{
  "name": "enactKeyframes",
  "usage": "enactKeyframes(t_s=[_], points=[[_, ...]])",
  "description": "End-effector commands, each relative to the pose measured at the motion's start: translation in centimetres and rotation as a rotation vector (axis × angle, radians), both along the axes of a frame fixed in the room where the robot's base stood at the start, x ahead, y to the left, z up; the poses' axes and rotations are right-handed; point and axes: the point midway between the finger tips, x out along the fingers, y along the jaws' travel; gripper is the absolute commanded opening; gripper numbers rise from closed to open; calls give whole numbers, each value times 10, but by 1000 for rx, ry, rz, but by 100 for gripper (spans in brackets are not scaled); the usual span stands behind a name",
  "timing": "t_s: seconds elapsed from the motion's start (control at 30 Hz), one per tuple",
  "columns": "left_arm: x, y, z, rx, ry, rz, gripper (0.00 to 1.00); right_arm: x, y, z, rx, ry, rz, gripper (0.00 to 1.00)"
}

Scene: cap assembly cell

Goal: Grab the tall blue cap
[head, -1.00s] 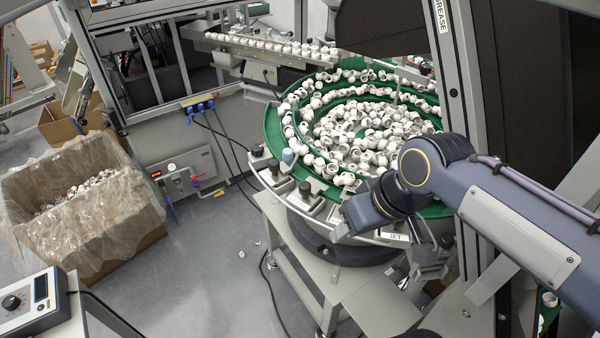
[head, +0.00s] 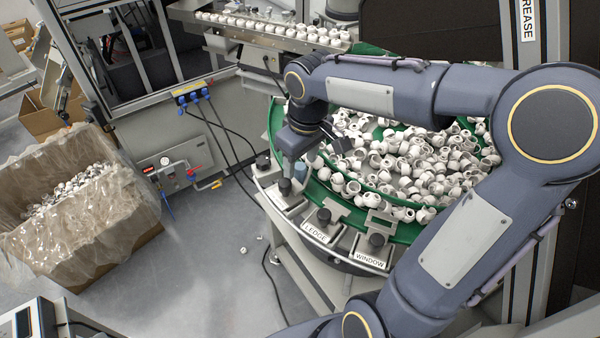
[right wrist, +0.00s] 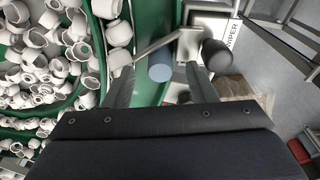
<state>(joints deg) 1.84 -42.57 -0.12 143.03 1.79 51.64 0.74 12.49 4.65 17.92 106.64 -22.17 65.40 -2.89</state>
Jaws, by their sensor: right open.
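The tall blue cap (head: 300,171) stands on the green outer track of the round bowl feeder (head: 315,197), at its front left rim. My right gripper (right wrist: 159,73) is open, with one finger to either side of the cap in that view. I cannot tell whether the fingers touch it. In the head view my right gripper (head: 296,158) is just above the cap, its fingers hard to make out. My left gripper is not in view.
White caps (head: 400,165) fill the bowl, and some lie close to the blue cap. Black knobs (head: 323,215) and labelled brackets line the rim. In the wrist view a dark knob (right wrist: 216,53) and a metal arm are close to the right finger. A lined box (head: 80,205) stands at left.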

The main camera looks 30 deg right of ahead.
Motion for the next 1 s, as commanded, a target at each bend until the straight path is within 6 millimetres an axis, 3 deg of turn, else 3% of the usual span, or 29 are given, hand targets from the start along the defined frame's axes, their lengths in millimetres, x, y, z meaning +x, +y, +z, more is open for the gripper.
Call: enactKeyframes(t_s=[0.3, 0.6, 1.0], points=[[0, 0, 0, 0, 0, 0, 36, 1, 0, -6, 0, -1, 0, 50], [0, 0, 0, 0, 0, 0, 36, 0, 0, -6, 0, -1, 0, 14], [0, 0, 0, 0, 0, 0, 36, 1, 0, -1, 0, -3, 0, 14]])
